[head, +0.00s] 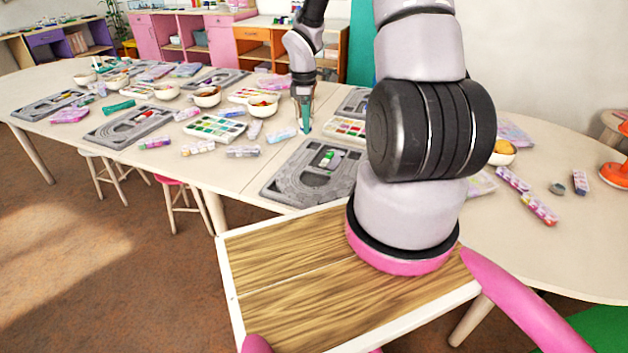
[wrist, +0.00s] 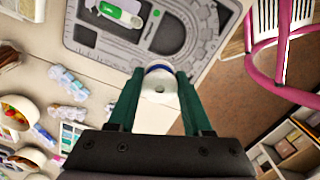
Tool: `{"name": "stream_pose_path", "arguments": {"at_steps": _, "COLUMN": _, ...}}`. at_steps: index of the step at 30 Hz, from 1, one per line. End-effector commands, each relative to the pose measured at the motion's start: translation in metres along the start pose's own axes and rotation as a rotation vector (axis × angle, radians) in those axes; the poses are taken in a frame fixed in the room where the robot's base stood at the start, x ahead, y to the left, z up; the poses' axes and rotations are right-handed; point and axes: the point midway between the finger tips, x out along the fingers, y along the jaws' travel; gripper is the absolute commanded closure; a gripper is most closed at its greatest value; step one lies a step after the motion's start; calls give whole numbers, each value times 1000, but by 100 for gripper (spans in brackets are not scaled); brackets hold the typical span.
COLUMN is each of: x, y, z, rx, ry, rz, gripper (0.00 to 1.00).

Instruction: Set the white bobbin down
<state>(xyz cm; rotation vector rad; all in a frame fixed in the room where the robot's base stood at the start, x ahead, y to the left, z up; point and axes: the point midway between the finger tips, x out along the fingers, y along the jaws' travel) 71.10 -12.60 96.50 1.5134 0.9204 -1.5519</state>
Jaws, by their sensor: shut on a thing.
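The white bobbin (wrist: 158,88) is between the green fingers of my gripper (wrist: 158,100) in the wrist view. Its round end with a small central hole faces the camera, and a blue band shows at its far side. My gripper is shut on it. In the head view my gripper (head: 304,122) points down over the table, left of a grey bead board; the bobbin is too small to make out there. I cannot tell whether the bobbin touches the table.
The grey bead board (head: 283,187) lies close by, with a green and white item (wrist: 120,10) in it. Bead tubes (head: 243,152), a bead tray (head: 215,127) and bowls (head: 207,97) crowd the table (head: 235,178). A narrow bare strip lies left of the board.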

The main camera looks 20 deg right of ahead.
Motion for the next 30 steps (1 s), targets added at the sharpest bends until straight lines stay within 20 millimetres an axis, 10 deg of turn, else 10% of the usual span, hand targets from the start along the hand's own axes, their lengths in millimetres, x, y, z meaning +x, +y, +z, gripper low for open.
{"name": "stream_pose_path", "arguments": {"at_steps": 13, "x": 75, "y": -13, "z": 19, "rx": -1229, "ry": 31, "rz": 4, "gripper": 100}}
{"name": "stream_pose_path", "arguments": {"at_steps": 30, "x": 145, "y": -17, "z": 17, "rx": -1423, "ry": 41, "rz": 11, "gripper": 100}}
